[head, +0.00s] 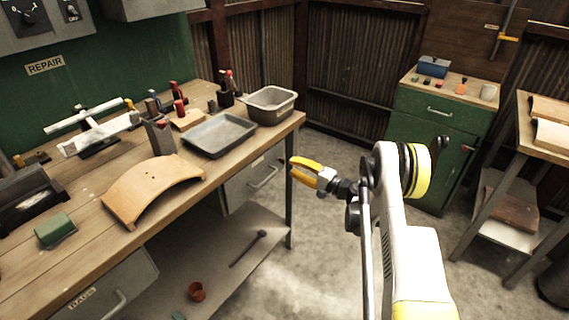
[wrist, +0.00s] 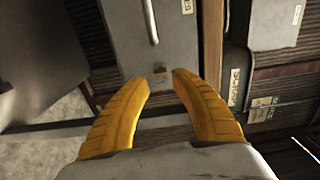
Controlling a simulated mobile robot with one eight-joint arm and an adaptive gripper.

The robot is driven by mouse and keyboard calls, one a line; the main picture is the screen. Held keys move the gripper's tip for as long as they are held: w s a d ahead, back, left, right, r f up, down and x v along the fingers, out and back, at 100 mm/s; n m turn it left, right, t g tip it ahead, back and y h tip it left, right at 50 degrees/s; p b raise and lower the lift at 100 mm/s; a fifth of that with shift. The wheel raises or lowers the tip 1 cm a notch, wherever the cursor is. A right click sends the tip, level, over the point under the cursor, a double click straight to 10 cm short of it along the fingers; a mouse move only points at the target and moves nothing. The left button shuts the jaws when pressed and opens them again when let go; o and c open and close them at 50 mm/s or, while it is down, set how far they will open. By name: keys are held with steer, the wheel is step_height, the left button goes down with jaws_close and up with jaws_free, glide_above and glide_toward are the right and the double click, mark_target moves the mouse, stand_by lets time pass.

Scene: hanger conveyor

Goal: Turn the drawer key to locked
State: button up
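A grey drawer (head: 240,193) with a bar handle hangs under the wooden workbench, left of my gripper in the head view. In the wrist view a grey drawer front (wrist: 130,35) has a handle near its top. A small brassy piece, apparently the key in its lock (wrist: 160,70), sits low on that front. I cannot tell which way it is turned. My gripper (head: 292,168) has yellow fingers and is beside the bench's front leg. In the wrist view my gripper (wrist: 161,80) is open and empty, its fingertips either side of the brassy piece. Contact cannot be judged.
The workbench (head: 75,235) holds a grey tray (head: 218,135), a deeper bin (head: 270,104) and a curved wooden panel (head: 155,188). A RAGS drawer (head: 115,285) is at lower left. A green cabinet (head: 420,155) stands behind at right. The floor between is clear.

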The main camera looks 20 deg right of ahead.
steer(key=v, duration=0.6)
steer(key=shift+s, duration=0.1)
steer(key=s+a+r+n+g+h, duration=0.25)
steer(key=s+a+r, duration=0.25)
steer(key=a+r, duration=0.3)
steer(key=s+a+r+n+g+h, duration=0.2)
steer(key=s+a+r+g, duration=0.3)
steer(key=r, duration=0.6)
steer(key=s+r+n+h, duration=0.1)
steer(key=s+n+h, duration=0.5)
steer(key=s, duration=2.1)
steer(key=shift+a, duration=0.25)
steer(key=shift+s, duration=0.1)
